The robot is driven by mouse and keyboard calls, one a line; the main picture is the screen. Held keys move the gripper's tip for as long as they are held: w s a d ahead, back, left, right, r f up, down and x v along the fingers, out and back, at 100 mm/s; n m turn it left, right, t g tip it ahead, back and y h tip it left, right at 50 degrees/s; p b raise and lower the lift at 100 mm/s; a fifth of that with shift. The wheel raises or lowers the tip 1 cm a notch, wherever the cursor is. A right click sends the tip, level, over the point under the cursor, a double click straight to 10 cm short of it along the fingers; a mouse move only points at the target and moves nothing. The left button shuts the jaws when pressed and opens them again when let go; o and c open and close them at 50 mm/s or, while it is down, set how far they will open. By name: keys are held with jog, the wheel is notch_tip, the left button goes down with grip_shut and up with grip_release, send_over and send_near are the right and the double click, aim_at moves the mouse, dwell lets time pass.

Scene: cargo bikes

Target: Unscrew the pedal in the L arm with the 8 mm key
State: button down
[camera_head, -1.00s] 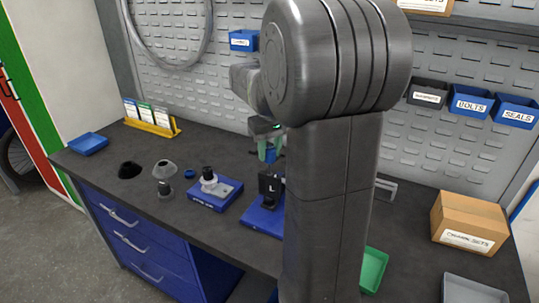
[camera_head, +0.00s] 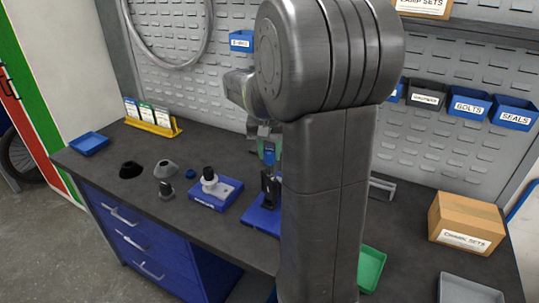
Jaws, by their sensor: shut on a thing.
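My gripper (camera_head: 267,150) is above the right-hand blue stand on the bench, partly hidden by my own arm. It is shut on a blue-handled tool, likely the 8 mm key (camera_head: 268,162), pointing down. The black L arm block (camera_head: 271,190) stands upright on its blue base (camera_head: 261,222). The key's lower end is at or just in front of the block; I cannot tell whether it is seated. The pedal cannot be made out, and my arm covers the stand's right side.
Left of the stand is another blue base (camera_head: 203,201) with a pale, black-topped part. Farther left are a black cone (camera_head: 131,170), a grey cone (camera_head: 166,168) and a dark knob piece (camera_head: 167,190). A green tray (camera_head: 371,268) and a cardboard box (camera_head: 466,222) are right.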

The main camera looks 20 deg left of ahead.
jog(key=shift+f, duration=0.15)
jog(key=m+p, duration=0.1)
jog(key=m, duration=0.3)
jog(key=shift+m+h, duration=0.3)
jog(key=shift+m, duration=1)
jog(key=shift+s, duration=0.1)
jog(key=m, duration=0.2)
jog(key=shift+m+h+p, duration=0.3)
jog(key=shift+m+p, duration=0.1)
jog(key=m, duration=0.3)
jog(key=shift+m+g, duration=0.3)
